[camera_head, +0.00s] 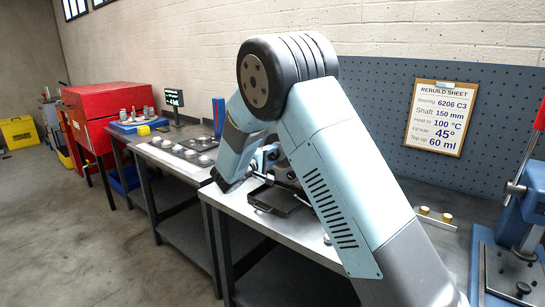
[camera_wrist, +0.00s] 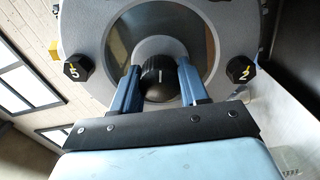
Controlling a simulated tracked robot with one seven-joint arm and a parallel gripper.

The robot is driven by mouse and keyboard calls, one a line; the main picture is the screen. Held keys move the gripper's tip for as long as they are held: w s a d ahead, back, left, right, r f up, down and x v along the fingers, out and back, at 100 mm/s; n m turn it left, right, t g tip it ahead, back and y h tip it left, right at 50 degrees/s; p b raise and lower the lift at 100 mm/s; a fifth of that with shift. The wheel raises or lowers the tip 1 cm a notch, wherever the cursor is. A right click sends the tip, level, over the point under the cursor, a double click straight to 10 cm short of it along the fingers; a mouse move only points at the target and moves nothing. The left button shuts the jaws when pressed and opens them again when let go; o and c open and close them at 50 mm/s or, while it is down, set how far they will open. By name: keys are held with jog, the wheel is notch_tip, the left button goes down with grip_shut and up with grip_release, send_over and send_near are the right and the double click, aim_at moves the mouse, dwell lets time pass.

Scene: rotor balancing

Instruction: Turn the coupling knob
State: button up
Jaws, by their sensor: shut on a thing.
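The coupling knob (camera_wrist: 158,86) is black and round with a short white line on its face. It shows in the wrist view at the centre of a large grey disc (camera_wrist: 97,35). My gripper (camera_wrist: 159,72) has its two blue fingers closed on the left and right sides of the knob. The white line stands close to upright in the picture. In the head view my arm hides the knob and most of the gripper.
The workbench (camera_head: 240,205) carries a dark frame beside my arm. A rebuild sheet (camera_head: 441,117) hangs on the blue pegboard (camera_head: 385,95). A blue press (camera_head: 510,255) stands at the right. A red cabinet (camera_head: 105,97) and a small display (camera_head: 174,98) stand at the left.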

jog(key=m, duration=0.3)
jog(key=shift+s+d+f+m, duration=0.1)
jog(key=shift+d+f+m, duration=0.1)
jog(key=shift+f+m, duration=0.2)
jog(key=m, duration=0.3)
jog(key=shift+m, duration=0.3)
jog(key=shift+o, duration=0.2)
jog(key=m, duration=0.6)
jog(key=shift+a+m, duration=0.1)
jog(key=shift+m, duration=0.2)
jog(key=o, duration=1)
jog(key=shift+r, duration=0.15)
jog(key=shift+a, duration=0.15)
jog(key=v, duration=1.3)
jog(key=shift+s+a, duration=0.15)
jog(key=shift+s, duration=0.05)
